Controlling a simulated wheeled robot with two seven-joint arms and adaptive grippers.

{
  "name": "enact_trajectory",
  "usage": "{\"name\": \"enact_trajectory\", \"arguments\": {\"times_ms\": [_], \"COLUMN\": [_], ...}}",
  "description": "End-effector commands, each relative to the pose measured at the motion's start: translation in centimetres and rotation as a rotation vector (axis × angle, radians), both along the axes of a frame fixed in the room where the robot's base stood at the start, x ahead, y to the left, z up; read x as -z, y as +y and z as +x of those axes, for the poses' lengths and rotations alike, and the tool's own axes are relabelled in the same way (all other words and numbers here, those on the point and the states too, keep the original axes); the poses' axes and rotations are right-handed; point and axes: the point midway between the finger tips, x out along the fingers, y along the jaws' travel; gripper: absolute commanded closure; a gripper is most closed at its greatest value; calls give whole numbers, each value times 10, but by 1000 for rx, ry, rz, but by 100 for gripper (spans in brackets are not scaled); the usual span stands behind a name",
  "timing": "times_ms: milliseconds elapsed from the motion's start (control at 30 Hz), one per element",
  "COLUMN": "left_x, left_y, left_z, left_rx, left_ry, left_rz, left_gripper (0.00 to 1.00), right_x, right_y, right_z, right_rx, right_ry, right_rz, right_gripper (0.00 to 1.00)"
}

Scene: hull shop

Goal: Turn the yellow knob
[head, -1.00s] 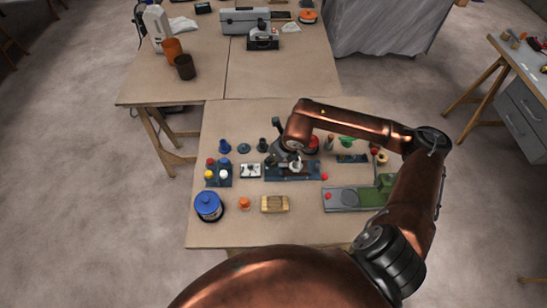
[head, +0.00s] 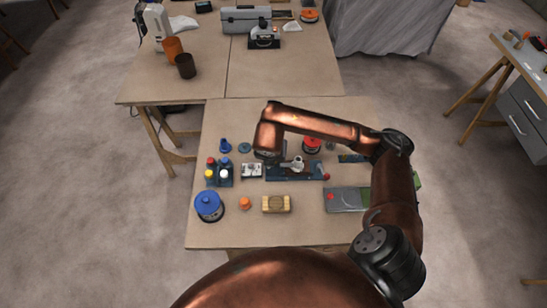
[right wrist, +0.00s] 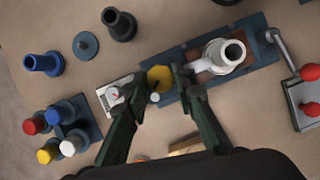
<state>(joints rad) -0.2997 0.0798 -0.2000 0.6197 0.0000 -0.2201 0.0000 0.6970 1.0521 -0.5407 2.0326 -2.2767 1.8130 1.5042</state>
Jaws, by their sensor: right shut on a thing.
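The yellow knob (right wrist: 160,77) sits at the left end of a dark blue base (right wrist: 262,50) that also bears a white round fitting (right wrist: 232,55). My right gripper (right wrist: 162,84) has a finger on each side of the knob and is shut on it. In the head view my right gripper (head: 268,157) is at the left end of the same base, and my arm hides the knob there. My left gripper is not in view.
Left of the knob are a small white switch box (head: 251,170) and a rack of coloured pegs (head: 219,180). A blue-lidded pot (head: 208,206), an orange knob (head: 245,203) and a wooden block (head: 276,204) stand in front. A red-ball lever (right wrist: 310,72) is at right.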

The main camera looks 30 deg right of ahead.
Motion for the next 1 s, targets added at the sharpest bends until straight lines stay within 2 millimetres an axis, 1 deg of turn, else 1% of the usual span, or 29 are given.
{"name": "enact_trajectory", "arguments": {"times_ms": [100, 300, 800, 833, 1000], "left_x": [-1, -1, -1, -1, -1], "left_y": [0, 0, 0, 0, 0], "left_z": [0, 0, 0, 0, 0], "left_rx": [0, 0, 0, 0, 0], "left_ry": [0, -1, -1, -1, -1], "left_rz": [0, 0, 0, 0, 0], "left_gripper": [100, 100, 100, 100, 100], "right_x": [-1, -1, 0, 0, 0], "right_y": [0, 1, 1, 1, 1], "right_z": [1, 1, 1, 1, 1], "right_rx": [54, 108, 126, 126, 125], "right_ry": [-2, -1, -1, -1, -1], "right_rz": [1, 0, 1, 1, 1], "right_gripper": [100, 100, 100, 76, 64]}}
